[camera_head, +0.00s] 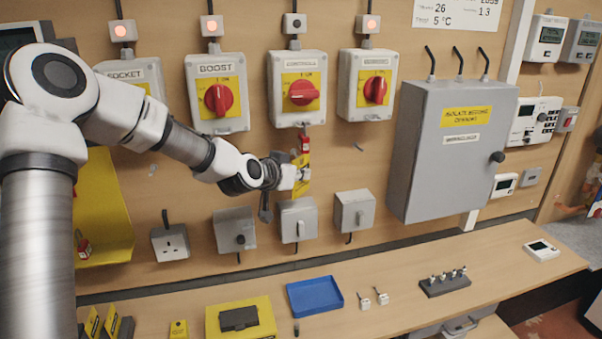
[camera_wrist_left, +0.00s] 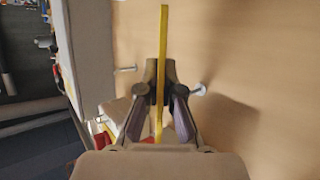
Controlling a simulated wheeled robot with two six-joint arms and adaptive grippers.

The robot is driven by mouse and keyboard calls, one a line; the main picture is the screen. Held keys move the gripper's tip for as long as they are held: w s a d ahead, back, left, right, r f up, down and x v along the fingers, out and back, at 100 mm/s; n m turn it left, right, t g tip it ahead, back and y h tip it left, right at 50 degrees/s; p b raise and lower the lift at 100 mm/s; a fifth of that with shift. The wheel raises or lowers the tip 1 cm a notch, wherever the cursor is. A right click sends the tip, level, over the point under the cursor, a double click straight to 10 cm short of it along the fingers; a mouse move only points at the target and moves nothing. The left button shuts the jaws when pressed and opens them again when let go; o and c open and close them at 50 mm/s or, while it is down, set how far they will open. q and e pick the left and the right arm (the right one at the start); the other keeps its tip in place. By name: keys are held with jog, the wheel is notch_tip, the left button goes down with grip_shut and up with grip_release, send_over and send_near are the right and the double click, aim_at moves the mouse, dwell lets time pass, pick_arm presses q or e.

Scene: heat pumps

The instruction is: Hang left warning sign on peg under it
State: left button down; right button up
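A yellow warning sign (camera_head: 302,186) is at the wall below the third switch from the left, which has a red handle (camera_head: 303,92). My left gripper (camera_head: 299,174) is at the sign and partly covers it. In the left wrist view the sign (camera_wrist_left: 164,45) is an edge-on yellow strip between the fingers of the left gripper (camera_wrist_left: 161,88), which look closed on it. Two pegs stick out of the wall there, one left (camera_wrist_left: 125,69) and one right (camera_wrist_left: 198,89) of the sign. In the head view, one peg (camera_head: 358,147) shows right of the sign. My right gripper is out of view.
A red tag or lock (camera_head: 304,144) hangs just above the sign. Grey switch boxes (camera_head: 298,220) sit below it. A large grey cabinet (camera_head: 448,150) stands out from the wall at right.

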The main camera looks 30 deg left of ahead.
pick_arm(q)
jog(key=shift+w+a, duration=0.5)
jog(key=shift+a, duration=0.05)
dwell(0.9)
jog(key=shift+w+a+f+b, duration=0.1)
jog(key=shift+w+a+b, duration=0.7)
jog(key=shift+a, duration=0.1)
dwell(0.5)
jog(key=shift+w+a+b, duration=0.3)
jog(key=shift+a+b, duration=0.05)
dwell(0.6)
jog(key=shift+f, duration=0.35)
dwell(0.3)
jog(key=c, duration=1.3)
grip_release()
jog(key=shift+o, duration=0.3)
jog(key=shift+r, duration=0.1)
